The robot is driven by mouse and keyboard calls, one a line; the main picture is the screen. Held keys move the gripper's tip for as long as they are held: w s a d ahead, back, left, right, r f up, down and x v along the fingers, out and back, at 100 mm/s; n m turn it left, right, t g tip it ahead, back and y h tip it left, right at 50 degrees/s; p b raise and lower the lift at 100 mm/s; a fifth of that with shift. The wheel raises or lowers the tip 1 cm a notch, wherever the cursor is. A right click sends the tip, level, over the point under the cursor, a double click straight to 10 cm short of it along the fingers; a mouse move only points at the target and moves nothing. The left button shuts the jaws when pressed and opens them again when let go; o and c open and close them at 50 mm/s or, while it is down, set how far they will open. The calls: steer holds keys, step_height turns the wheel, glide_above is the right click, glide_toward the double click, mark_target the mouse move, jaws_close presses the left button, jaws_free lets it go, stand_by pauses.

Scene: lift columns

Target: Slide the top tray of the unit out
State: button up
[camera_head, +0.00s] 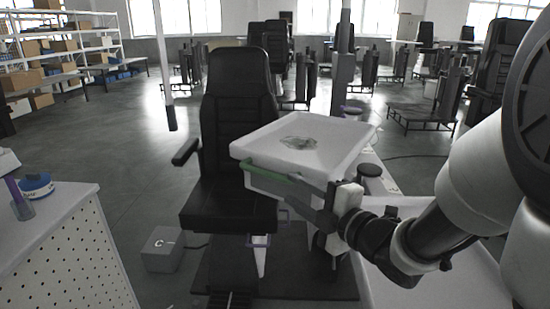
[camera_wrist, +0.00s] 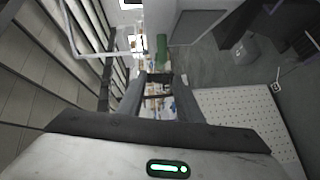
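The unit's white top tray (camera_head: 345,135) is in the middle of the head view, with a clear, crumpled item (camera_head: 298,143) lying on it. A green handle bar (camera_head: 278,172) runs along its near edge. In the wrist view a green piece (camera_wrist: 161,48), probably the bar, shows just beyond my fingertips (camera_wrist: 158,80). A gap shows between the fingers, and I see nothing held in it. I cannot tell whether they touch the bar.
A black chair (camera_head: 238,110) stands directly left of the tray. A white perforated bench (camera_head: 70,255) is at the lower left, with a grey box (camera_head: 162,249) on the floor beside it. Shelves (camera_head: 50,55) stand far left. Open floor lies between.

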mark_target(271, 177)
steer(key=x, duration=1.2)
steer(key=shift+w+a+b, duration=0.1)
steer(key=shift+b, duration=0.3)
